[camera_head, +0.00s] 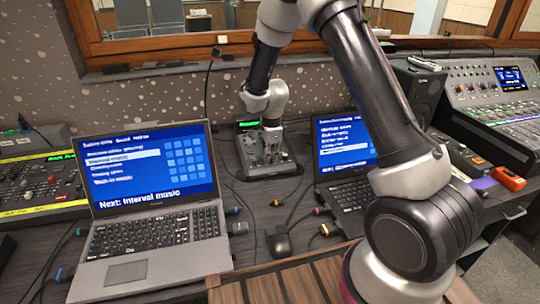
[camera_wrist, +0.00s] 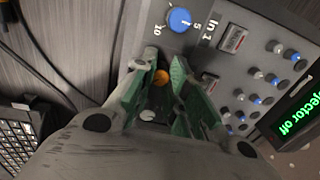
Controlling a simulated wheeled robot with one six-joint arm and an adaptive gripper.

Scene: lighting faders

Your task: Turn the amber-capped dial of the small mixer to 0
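The small mixer (camera_head: 252,132) stands on the desk between the two laptops; it also fills the upper right of the wrist view (camera_wrist: 222,22). In the wrist view the amber-capped dial (camera_wrist: 161,77) shows between the fingers of my gripper (camera_wrist: 164,62). The fingers have green inner faces and stand apart on either side of the amber cap, with gaps visible. The dial's pointer and scale cannot be read. In the head view my gripper (camera_head: 273,150) points down over the mixer and hides part of its face.
A blue-capped dial (camera_wrist: 179,19) with marks 5 and 10 is just beyond the fingertips. Several small knobs and a green-lettered display (camera_wrist: 297,117) lie to the right. Laptops (camera_head: 150,205) (camera_head: 345,145) flank the mixer.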

